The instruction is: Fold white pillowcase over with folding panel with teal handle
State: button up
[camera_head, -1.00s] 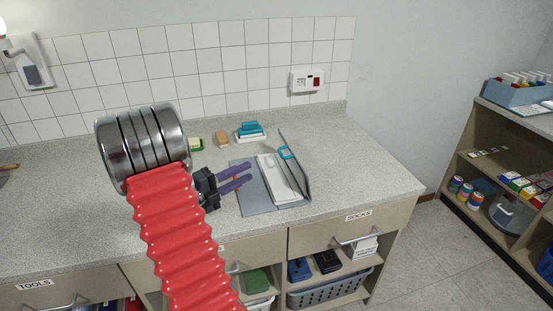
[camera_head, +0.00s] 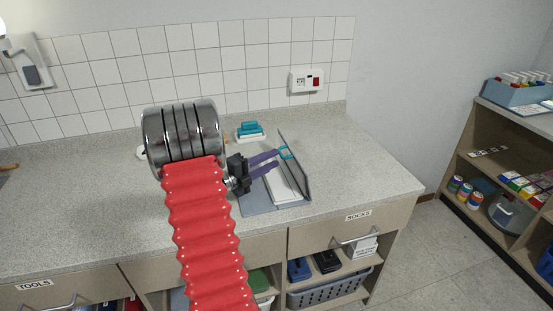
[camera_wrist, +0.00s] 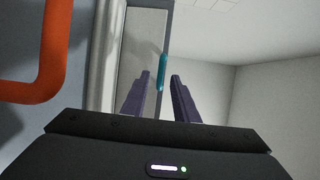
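The white pillowcase (camera_head: 283,186) lies flat on a grey-blue folding board (camera_head: 260,208) on the counter. The board's right folding panel (camera_head: 300,181) stands raised. Its teal handle (camera_head: 286,152) is by the panel's upper part and also shows in the wrist view (camera_wrist: 162,72). My gripper (camera_head: 278,158) has two purple fingers, apart and empty, pointing right over the pillowcase with tips close to the handle. In the wrist view, the handle appears between the fingertips (camera_wrist: 160,77); I cannot tell whether they touch. My gripper hides part of the pillowcase.
An orange bar (camera_wrist: 40,65) shows at the left of the wrist view. A stack of teal things on a white tray (camera_head: 250,131) stands behind the board. The counter right of the board is clear. Tiled wall behind; shelves (camera_head: 470,160) stand at far right.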

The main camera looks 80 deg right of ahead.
jog(key=shift+x, duration=1.45)
grip_shut()
jog(key=shift+f, duration=0.15)
